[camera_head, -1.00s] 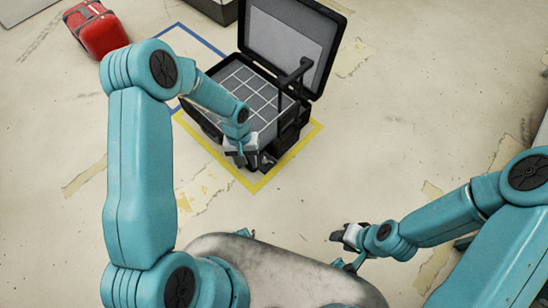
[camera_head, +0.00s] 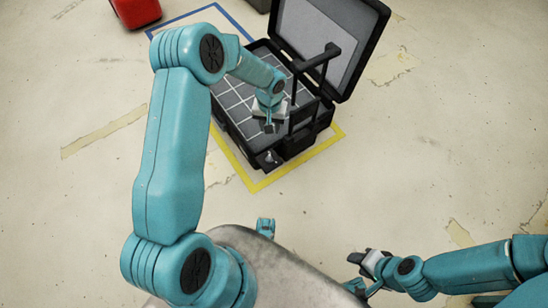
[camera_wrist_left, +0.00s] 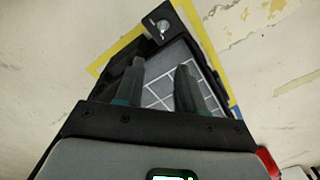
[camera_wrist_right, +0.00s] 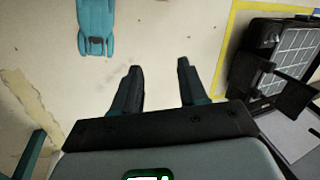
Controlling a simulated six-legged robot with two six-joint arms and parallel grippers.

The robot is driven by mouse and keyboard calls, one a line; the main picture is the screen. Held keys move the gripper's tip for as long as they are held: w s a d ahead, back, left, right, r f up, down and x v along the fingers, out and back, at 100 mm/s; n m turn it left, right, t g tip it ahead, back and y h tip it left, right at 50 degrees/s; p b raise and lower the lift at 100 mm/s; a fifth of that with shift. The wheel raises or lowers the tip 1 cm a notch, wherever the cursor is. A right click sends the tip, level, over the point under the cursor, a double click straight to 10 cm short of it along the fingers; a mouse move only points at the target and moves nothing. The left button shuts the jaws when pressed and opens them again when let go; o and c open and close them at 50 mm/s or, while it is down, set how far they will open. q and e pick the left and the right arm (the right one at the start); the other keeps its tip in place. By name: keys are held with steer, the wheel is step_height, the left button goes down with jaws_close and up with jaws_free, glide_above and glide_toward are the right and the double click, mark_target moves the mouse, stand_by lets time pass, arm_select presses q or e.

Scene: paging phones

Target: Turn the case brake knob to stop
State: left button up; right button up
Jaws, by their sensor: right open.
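The open black case (camera_head: 240,122) stands on the floor with its lid up and a grid of compartments inside. The brake knob (camera_head: 269,157), small and silvery on a dark plate, is at the case's near corner. It shows more clearly in the left wrist view (camera_wrist_left: 163,27), where its pointer setting is too small to read. My left gripper (camera_head: 268,124) is over the near part of the case, apart from the knob. Its fingers (camera_wrist_left: 161,65) are spread and empty below the knob in that view. My right gripper (camera_head: 359,256) is open and empty, well away from the case.
The case's black handle (camera_head: 292,95) rises close beside my left gripper. Yellow tape (camera_head: 262,187) and blue tape (camera_head: 215,8) mark the floor around the case. A red suitcase (camera_head: 136,12) stands at the upper left. The floor right of the case is clear.

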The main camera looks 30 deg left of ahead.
arm_select(q)
steer(key=f+b, duration=0.2)
steer(key=f, duration=0.4)
steer(key=f+b, duration=0.3)
steer(key=f, duration=0.3)
steer(key=f+b, duration=0.3)
steer(key=f, duration=0.3)
steer(key=shift+s+a+f, duration=0.2)
steer(key=shift+a+f, duration=0.1)
steer(key=shift+a, duration=0.05)
steer(key=shift+f, duration=0.6)
arm_select(e)
step_height(320, 180, down, 9)
steer(key=w, duration=0.2)
steer(key=shift+d+t, duration=0.4)
steer(key=shift+d, duration=0.05)
arm_select(q)
jaws_close()
